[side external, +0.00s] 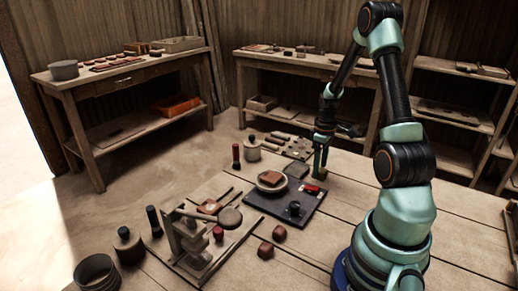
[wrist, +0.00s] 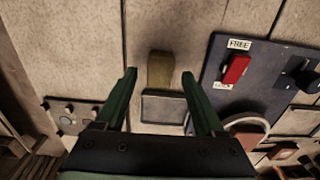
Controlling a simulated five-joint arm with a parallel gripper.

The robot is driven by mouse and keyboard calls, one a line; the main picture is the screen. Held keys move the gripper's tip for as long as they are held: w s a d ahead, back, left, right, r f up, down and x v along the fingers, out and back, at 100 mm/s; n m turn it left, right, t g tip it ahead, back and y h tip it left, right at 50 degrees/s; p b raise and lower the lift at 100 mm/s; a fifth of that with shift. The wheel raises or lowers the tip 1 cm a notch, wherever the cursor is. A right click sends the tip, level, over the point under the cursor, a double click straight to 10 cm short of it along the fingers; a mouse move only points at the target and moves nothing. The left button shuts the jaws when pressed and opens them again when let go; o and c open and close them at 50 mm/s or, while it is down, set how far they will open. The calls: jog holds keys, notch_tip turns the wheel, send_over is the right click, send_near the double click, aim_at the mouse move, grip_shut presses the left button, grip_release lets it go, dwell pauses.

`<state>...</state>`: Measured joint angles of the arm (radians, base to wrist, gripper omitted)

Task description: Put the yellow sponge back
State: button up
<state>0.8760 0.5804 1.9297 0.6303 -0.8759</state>
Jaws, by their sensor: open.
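The yellow sponge (wrist: 160,70) is a small dull yellow-brown block on the pale plank table. In the wrist view it sits between and beyond my fingertips, its lower end against or just beside a grey rectangular pad with a pale rim (wrist: 164,108). My gripper (wrist: 160,75) is open, with one green finger on each side of the sponge and visible gaps. In the side view my gripper (side external: 319,174) points down near the back edge of the dark board, and I cannot make out the sponge there. The grey pad (side external: 297,169) lies left of my gripper.
A dark board (side external: 262,199) holds a red switch (wrist: 236,69), a black knob (side external: 294,208) and a pale bowl (side external: 261,186) with a brown block. A press (side external: 192,243) and two reddish blocks (side external: 279,233) stand nearer. The planks right of the board are clear.

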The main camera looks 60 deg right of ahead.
notch_tip(320, 180, up, 11)
jog(key=w+a+r+t, duration=0.1)
jog(key=w+a+r, duration=0.1)
jog(key=a+r, duration=0.15)
jog(key=w+a+r+h, duration=0.1)
jog(key=w+a+r, duration=0.1)
jog(key=a, duration=0.3)
jog(key=w+a+r+t, duration=0.1)
jog(key=w+a+r, duration=0.1)
jog(key=a, duration=0.3)
jog(key=s+a+r+t, duration=0.1)
jog(key=a+r, duration=0.1)
jog(key=a, duration=0.6)
jog(key=s+a+r+t+y, duration=0.1)
jog(key=s+a+r+t, duration=0.1)
jog(key=a, duration=0.7)
jog(key=shift+t, duration=0.3)
jog(key=shift+a+r, duration=0.1)
jog(key=shift+r, duration=0.05)
